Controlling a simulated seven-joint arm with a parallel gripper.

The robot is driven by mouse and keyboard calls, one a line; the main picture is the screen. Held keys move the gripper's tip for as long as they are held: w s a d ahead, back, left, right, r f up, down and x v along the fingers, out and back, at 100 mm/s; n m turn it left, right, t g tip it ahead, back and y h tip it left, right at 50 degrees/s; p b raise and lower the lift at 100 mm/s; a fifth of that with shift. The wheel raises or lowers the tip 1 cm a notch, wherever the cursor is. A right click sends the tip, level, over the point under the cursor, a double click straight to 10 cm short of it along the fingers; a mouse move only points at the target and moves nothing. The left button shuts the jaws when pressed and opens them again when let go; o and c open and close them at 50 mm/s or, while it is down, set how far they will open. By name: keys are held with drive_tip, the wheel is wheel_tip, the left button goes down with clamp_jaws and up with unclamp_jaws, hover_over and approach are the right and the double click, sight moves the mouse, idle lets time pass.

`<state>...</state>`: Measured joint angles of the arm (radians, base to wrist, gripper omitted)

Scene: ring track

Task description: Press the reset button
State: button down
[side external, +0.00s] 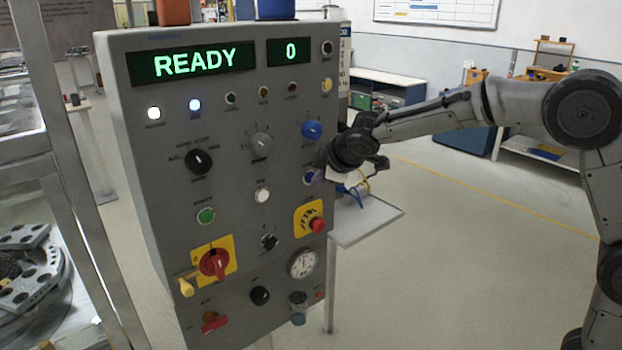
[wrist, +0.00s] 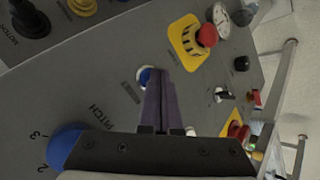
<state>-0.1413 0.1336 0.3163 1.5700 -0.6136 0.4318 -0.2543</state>
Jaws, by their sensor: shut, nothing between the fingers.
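A small blue push button (side external: 309,178) sits on the right side of the grey panel, under the blue knob; I take it for the reset button, though its label is too small to read. In the wrist view the blue button (wrist: 145,76) has a pale ring and is partly hidden by my fingers. My gripper (side external: 318,163) is at the panel's right side, beside the button. In the wrist view my gripper (wrist: 156,74) is shut and empty, with its tips over the button. I cannot tell whether they touch it.
The panel display (side external: 192,63) reads READY and 0. A blue knob (side external: 312,130) is above the button, a red emergency stop (side external: 317,224) on yellow below it, and a white button (side external: 262,196) to its left. A small shelf (side external: 372,218) juts out at the right.

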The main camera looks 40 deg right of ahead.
drive_tip(key=shift+s, duration=0.6)
drive_tip(key=shift+s, duration=0.1)
drive_tip(key=shift+s, duration=2.4)
drive_tip(key=s+d+r+m+t, duration=0.1)
drive_tip(key=s+d+r+m, duration=0.15)
drive_tip(key=s+r, duration=0.35)
drive_tip(key=s+d+r+m, duration=0.2)
drive_tip(key=s+d+r, duration=0.1)
drive_tip(key=s, duration=0.5)
drive_tip(key=s+a+f+m+g+y, duration=0.1)
drive_tip(key=s+f+m+g, duration=0.1)
drive_tip(key=s+f, duration=0.3)
drive_tip(key=s+a+f+m+g, duration=0.2)
drive_tip(key=s+f, duration=0.3)
drive_tip(key=s, duration=0.9)
drive_tip(key=shift+m+y, duration=0.4)
drive_tip(key=shift+m, duration=0.35)
